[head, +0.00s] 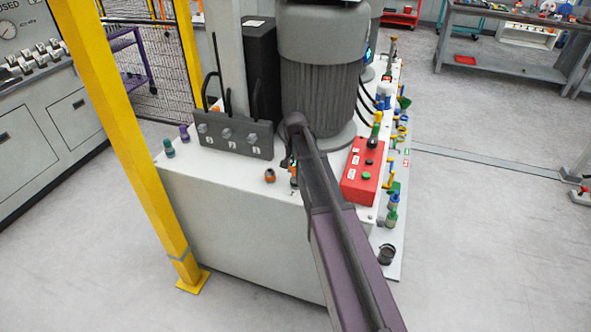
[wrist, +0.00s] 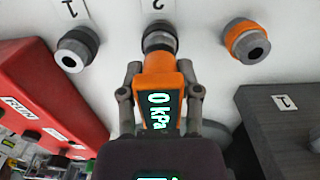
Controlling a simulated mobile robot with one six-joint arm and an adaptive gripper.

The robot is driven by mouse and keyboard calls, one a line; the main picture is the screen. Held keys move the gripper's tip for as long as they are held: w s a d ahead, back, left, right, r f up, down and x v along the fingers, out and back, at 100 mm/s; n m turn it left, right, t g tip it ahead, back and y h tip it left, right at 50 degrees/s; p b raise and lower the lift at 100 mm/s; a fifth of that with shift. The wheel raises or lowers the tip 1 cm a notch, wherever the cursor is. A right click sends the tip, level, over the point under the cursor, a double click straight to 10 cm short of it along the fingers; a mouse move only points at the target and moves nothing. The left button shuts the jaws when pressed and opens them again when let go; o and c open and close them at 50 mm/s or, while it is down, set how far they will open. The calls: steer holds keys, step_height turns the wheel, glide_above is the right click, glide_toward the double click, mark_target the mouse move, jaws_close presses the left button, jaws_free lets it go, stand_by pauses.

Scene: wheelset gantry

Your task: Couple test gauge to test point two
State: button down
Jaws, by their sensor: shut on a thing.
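The test gauge (wrist: 163,88) is an orange block with a lit display reading 0 kPa. My gripper (wrist: 160,72) is shut on it, one finger on each side. The gauge's narrow end meets the dark round fitting of test point two (wrist: 158,36), below an upside-down label 2 (wrist: 158,5). They line up and appear to touch; I cannot tell whether they are locked. A grey fitting (wrist: 77,47) stands to the left and an orange-ringed fitting (wrist: 246,42) to the right. In the head view my arm mostly hides the gauge and test point two.
A red control box (head: 362,172) stands right of my arm; its red side (wrist: 45,85) also shows in the wrist view. A dark grey valve block (head: 232,136) and a large motor (head: 320,90) stand close by. A yellow post (head: 130,130) rises at left.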

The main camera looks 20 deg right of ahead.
steer(key=shift+f+b, duration=0.5)
steer(key=shift+f, duration=0.05)
steer(key=shift+c, duration=1.1)
jaws_free()
steer(key=shift+r, duration=0.2)
step_height(320, 180, up, 7)
steer(key=p, duration=0.7)
steer(key=shift+f, duration=0.1)
steer(key=w+a, duration=0.1)
steer(key=a, duration=0.1)
steer(key=w+a, duration=0.2)
steer(key=w+a+f+b, duration=0.1)
steer(key=w+a, duration=0.1)
steer(key=shift+w+a+f, duration=0.1)
steer(key=shift+w+a, duration=0.05)
steer(key=shift+a, duration=0.25)
steer(key=shift+w+a, duration=0.35)
steer(key=shift+a, duration=0.3)
steer(key=shift+s, duration=0.1)
steer(key=s+n, duration=0.7)
steer(key=s, duration=2.2)
steer(key=shift+d, duration=0.2)
